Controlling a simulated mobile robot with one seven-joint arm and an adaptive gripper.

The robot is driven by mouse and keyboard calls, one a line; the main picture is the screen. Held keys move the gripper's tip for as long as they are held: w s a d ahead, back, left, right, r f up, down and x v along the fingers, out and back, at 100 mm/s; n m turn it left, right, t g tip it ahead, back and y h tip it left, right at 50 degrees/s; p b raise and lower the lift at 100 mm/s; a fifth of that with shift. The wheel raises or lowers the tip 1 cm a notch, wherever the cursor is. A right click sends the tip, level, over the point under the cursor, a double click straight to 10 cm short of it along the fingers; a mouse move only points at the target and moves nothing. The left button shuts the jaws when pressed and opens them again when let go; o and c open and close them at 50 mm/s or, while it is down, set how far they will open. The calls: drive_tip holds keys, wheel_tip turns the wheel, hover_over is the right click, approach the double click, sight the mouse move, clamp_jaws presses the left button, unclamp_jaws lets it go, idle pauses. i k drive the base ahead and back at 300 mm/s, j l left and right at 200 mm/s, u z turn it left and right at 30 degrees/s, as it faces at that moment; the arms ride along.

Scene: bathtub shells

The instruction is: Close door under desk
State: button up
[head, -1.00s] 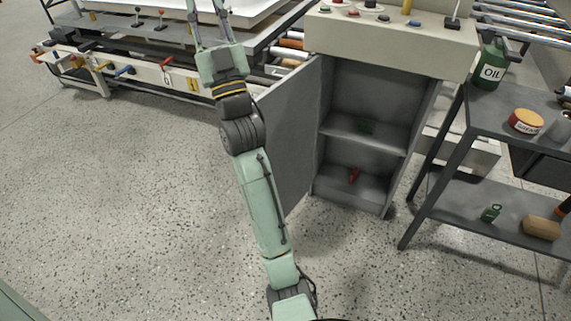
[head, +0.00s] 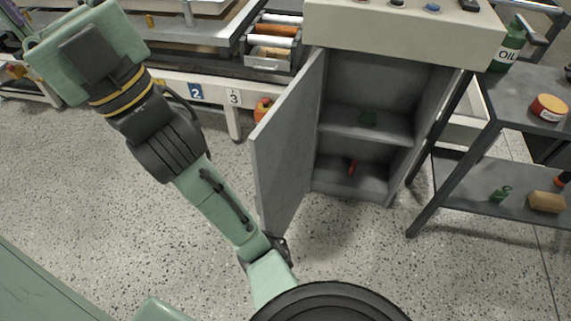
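The grey cabinet door (head: 287,145) stands open, hinged on the left side of the cabinet and swung out toward me. Only the green gripper housing shows at the upper left; the fingertips are out of sight beyond the frame or hidden.
A conveyor bench (head: 190,75) runs behind on the left. The floor (head: 345,240) before the cabinet is clear.

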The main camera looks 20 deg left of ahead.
sight(281, 148)
drive_tip(key=i+j+z, duration=0.15)
drive_tip(key=j+z, duration=0.15)
drive_tip(key=j, duration=0.9)
drive_tip(key=j+z, duration=0.35)
drive_tip(key=j, duration=0.85)
drive_tip(key=k+j+z, duration=0.2)
drive_tip(key=k, duration=1.05)
drive_tip(key=l, duration=0.1)
